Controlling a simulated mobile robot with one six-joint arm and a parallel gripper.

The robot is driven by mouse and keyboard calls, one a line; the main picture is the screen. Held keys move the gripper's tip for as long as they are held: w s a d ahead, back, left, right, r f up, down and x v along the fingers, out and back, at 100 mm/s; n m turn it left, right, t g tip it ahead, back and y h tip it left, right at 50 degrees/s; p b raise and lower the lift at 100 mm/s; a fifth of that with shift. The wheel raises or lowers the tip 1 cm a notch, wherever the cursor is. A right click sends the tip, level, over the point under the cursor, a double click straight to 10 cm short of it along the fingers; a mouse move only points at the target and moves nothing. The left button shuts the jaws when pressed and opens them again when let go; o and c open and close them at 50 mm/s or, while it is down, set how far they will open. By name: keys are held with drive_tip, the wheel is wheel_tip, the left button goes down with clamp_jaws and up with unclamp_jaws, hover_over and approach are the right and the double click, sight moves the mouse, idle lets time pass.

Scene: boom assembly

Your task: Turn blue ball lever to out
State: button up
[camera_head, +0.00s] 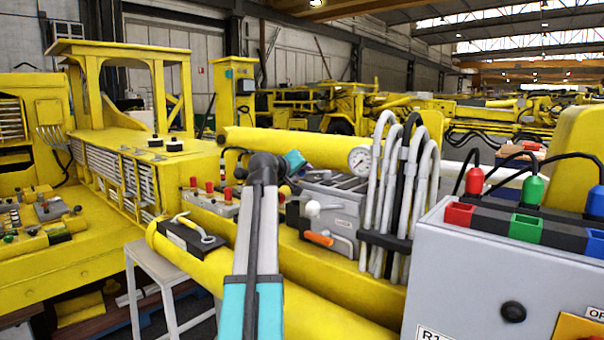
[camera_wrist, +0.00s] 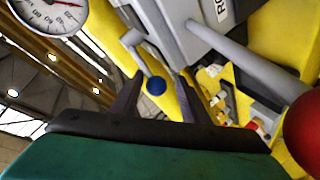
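The blue ball (camera_wrist: 156,86) shows in the wrist view at the end of a grey bent lever (camera_wrist: 138,48) beside a grey valve block (camera_wrist: 200,40). My gripper (camera_wrist: 158,88) is open, with one dark finger to the left of the blue ball and one to the right. The ball appears between or just beyond the fingertips; I cannot tell if either finger touches it. In the head view my gripper's teal body (camera_head: 295,162) is partly hidden behind my wrist, and the blue ball is not visible there.
A red ball (camera_wrist: 304,135) is close at the right of the wrist view. A pressure gauge (camera_head: 361,161), grey hoses (camera_head: 408,190), a white ball (camera_head: 312,208) and an orange handle (camera_head: 318,239) are near the arm. A grey control box (camera_head: 470,265) stands at right.

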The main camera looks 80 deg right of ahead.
drive_tip(key=shift+s, duration=0.15)
drive_tip(key=shift+a+r, duration=0.1)
drive_tip(key=shift+b+v, duration=2.55)
drive_tip(key=shift+v, duration=4.2)
drive_tip(key=shift+c, duration=0.2)
